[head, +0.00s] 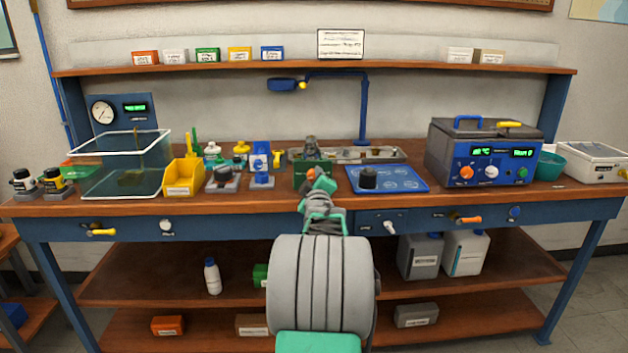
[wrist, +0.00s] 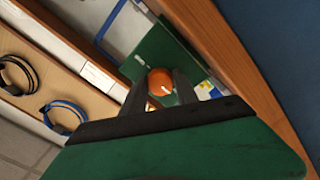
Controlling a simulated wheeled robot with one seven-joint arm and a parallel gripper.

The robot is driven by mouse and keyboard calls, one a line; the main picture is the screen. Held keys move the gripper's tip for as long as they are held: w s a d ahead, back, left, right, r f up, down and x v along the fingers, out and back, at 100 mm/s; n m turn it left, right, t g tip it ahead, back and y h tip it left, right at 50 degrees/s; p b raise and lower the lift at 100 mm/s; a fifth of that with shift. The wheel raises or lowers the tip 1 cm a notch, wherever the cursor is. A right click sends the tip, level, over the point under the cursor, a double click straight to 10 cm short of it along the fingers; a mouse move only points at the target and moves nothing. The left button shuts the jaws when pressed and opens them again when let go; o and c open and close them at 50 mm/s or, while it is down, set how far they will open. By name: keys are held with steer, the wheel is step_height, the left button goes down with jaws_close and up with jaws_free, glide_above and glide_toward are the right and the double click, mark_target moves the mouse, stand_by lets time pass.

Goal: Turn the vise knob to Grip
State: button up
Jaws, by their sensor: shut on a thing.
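The vise (head: 303,183) is a green block on the bench, just left of the bench's middle in the head view. Its green front face (wrist: 164,47) fills the upper middle of the wrist view. The orange vise knob (wrist: 160,82) with a white pointer mark sits on that face. It also shows small in the head view (head: 311,173). My gripper (wrist: 160,92) is shut on the knob, one dark finger on each side. In the head view, my gripper (head: 316,183) reaches the front of the vise and partly hides it. I cannot read which setting the pointer marks.
A blue tray (head: 410,186) with a dark cylinder (head: 368,177) lies right of the vise. A blue stand (head: 262,165) and a yellow bin (head: 184,178) stand to the left. A blue bath unit (head: 450,158) with knobs is farther right. The bench front edge runs below my gripper.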

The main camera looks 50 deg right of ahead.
jaws_close()
